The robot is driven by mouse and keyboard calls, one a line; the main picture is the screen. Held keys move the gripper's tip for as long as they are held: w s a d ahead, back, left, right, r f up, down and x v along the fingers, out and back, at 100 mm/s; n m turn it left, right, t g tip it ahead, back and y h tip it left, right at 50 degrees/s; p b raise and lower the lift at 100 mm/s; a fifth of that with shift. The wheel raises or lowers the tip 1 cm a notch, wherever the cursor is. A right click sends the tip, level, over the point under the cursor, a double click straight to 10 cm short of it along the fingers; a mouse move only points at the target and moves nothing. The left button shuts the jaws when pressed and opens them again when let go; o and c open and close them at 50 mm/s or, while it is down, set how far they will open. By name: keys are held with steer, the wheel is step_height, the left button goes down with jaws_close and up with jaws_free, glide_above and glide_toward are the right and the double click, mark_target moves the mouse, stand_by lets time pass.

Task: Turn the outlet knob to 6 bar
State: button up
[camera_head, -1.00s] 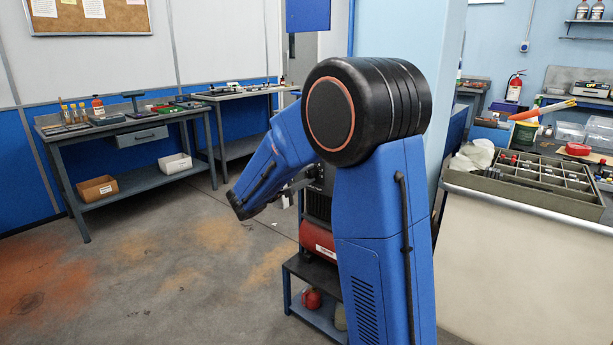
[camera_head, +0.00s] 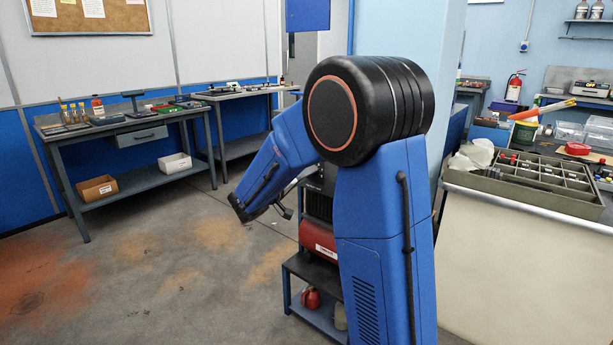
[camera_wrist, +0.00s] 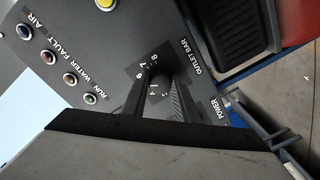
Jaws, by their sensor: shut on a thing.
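In the wrist view the outlet knob (camera_wrist: 163,77) is dark and sits on a dark scale plate on the grey panel, beside the words OUTLET BAR. My gripper (camera_wrist: 160,84) is closed around the knob, one finger on each side. Several scale numbers, among them 8, 7 and 6, show around the plate. The fingers and the knob's own darkness hide its pointer, so I cannot tell the setting. In the head view my arm hides the knob and the gripper.
The panel carries lamps labelled AIR, FAULT, WATER and RUN, a yellow button (camera_wrist: 105,4) and a POWER label. In the head view a low cart (camera_head: 318,267) with red and black equipment stands behind my arm. A compartment tray (camera_head: 530,185) lies on the right bench.

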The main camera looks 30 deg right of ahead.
steer(key=shift+f+m, duration=0.15)
steer(key=shift+m, duration=0.45)
steer(key=o, duration=1.1)
steer(key=shift+c, duration=0.2)
steer(key=v, duration=1.7)
steer(key=shift+s+a, duration=0.15)
steer(key=shift+a, duration=0.05)
